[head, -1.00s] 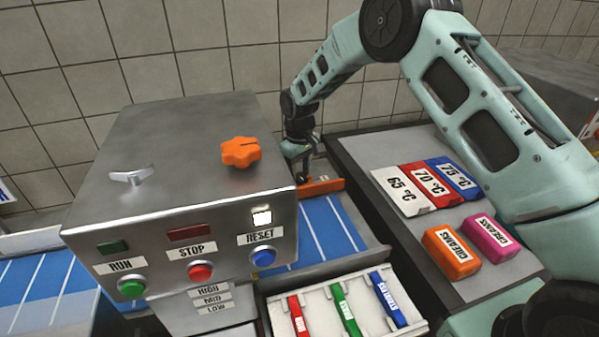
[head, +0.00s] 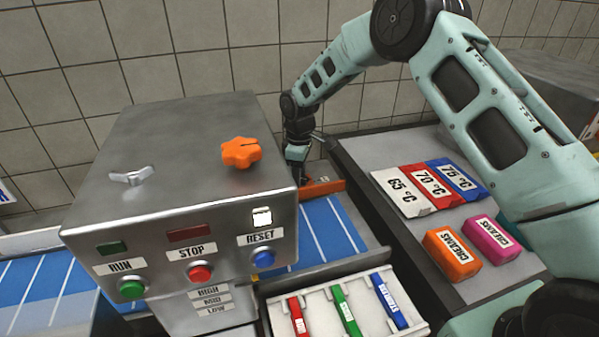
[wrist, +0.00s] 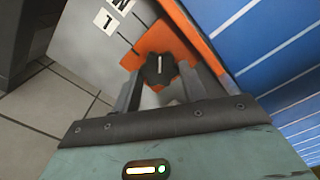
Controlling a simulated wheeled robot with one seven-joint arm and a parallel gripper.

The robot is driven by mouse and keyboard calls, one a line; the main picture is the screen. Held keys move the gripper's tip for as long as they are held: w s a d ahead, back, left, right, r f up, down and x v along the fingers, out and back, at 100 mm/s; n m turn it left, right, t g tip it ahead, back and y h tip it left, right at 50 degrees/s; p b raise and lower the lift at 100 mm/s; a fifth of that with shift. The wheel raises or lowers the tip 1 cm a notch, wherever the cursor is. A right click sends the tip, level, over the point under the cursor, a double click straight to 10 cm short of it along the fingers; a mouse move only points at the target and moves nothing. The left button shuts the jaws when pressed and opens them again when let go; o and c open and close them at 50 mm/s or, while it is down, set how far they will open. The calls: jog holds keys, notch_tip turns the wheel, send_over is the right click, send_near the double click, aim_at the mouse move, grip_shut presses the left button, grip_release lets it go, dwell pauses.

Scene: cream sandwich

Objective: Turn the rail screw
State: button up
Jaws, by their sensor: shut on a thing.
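The rail screw is a dark lobed knob (wrist: 159,71) with a white line on its top, seen in the wrist view on an orange plate. My gripper (wrist: 166,76) has one finger on each side of the knob and is shut on it. In the head view my gripper (head: 298,168) points down behind the machine's right side, at the orange rail (head: 325,187) beside the blue belt (head: 325,225). The knob itself is hard to make out there.
The steel machine box (head: 180,130) stands left of my gripper, with an orange star knob (head: 241,153) and a wing nut (head: 131,177) on top. A tray of coloured tools (head: 325,317) lies in front. Right are temperature cards (head: 403,193) and cream blocks (head: 451,253).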

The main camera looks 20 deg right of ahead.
jog(key=shift+w+r, duration=0.1)
jog(key=o, duration=0.7)
notch_tip(320, 180, up, 17)
jog(key=b, duration=0.2)
jog(key=shift+r, duration=0.2)
